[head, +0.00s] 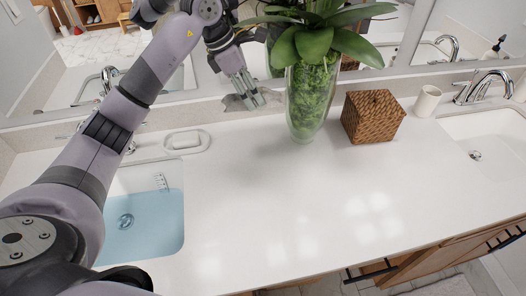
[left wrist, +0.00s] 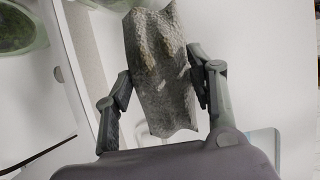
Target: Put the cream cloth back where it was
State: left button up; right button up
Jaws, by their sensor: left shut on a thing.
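My left gripper (head: 243,99) is over the back of the white counter, near the mirror's foot and just left of the glass vase. In the left wrist view its two fingers (left wrist: 162,88) are shut on a folded, textured cloth (left wrist: 160,65). The cloth looks grey-beige in this light and stands out between the fingertips. In the head view only a small pale-grey part shows at the fingertips, and I cannot tell whether it touches the counter. My right gripper is not in view.
A tall glass vase (head: 309,105) with green leaves stands right of the gripper, then a wicker box (head: 372,117) and white cup (head: 427,101). A soap dish (head: 184,142) lies behind the left basin (head: 150,225), which holds bluish water. The counter's middle (head: 270,200) is clear.

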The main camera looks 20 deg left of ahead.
pick_arm(q)
jog(key=p, duration=0.5)
send_near(258, 154)
jog(key=x, duration=0.5)
jog(key=shift+w+d, duration=0.15)
jog(key=shift+f, duration=0.25)
jog(key=shift+f+b, duration=0.25)
jog(key=shift+b, duration=0.15)
jog(key=o, duration=0.6)
jog(key=shift+r, duration=0.15)
jog(key=o, duration=0.4)
